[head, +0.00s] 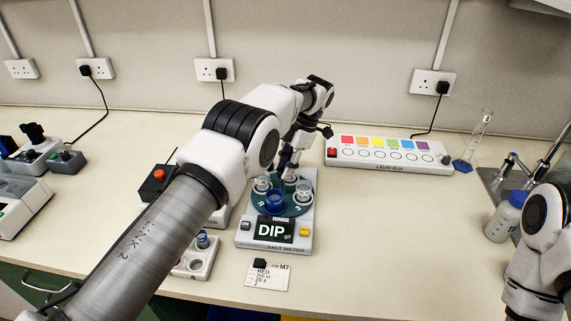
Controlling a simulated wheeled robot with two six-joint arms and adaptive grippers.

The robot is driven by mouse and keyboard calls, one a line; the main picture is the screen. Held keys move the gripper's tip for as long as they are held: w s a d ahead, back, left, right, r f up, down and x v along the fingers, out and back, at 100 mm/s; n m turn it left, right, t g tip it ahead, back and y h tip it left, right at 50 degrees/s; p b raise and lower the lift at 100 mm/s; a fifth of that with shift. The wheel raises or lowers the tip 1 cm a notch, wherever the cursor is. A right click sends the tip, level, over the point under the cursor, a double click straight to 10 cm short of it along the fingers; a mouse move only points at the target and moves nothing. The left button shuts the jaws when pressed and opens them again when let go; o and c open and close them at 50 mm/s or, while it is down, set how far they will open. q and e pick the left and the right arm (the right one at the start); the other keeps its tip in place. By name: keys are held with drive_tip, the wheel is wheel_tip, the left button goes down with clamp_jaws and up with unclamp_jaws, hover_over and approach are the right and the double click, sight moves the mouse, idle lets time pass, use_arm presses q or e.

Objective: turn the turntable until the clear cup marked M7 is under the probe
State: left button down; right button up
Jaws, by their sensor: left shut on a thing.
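The turntable (279,210) is a dark green disc on the white salt meter (273,243), whose screen reads DIP. Clear cups, one at the left (262,184) and one at the right (303,190), stand on it, with a blue cup (274,202) at the front. The M7 mark is too small to find on any cup. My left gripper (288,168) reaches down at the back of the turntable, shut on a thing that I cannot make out. The probe cannot be told apart from the dark gripper parts. My right gripper is outside the view.
A card reading M7 and RED (270,277) lies in front of the meter. A white holder (196,262) with a blue-rimmed cup and a box with a red button (159,175) are at left. A colour-patch box (387,154), bottle (505,217) and sink are at right.

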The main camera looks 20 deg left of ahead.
use_arm(q)
drive_tip(key=shift+s+f+n, duration=0.2)
drive_tip(key=shift+f+n, duration=0.2)
idle(0.3)
drive_tip(key=c, duration=0.9)
unclamp_jaws()
drive_tip(key=shift+a, duration=0.1)
drive_tip(key=shift+o, duration=0.2)
drive_tip(key=shift+r, duration=0.15)
drive_tip(key=shift+w+r, duration=0.1)
wheel_tip(320, 180, up, 10)
drive_tip(key=shift+a, duration=0.1)
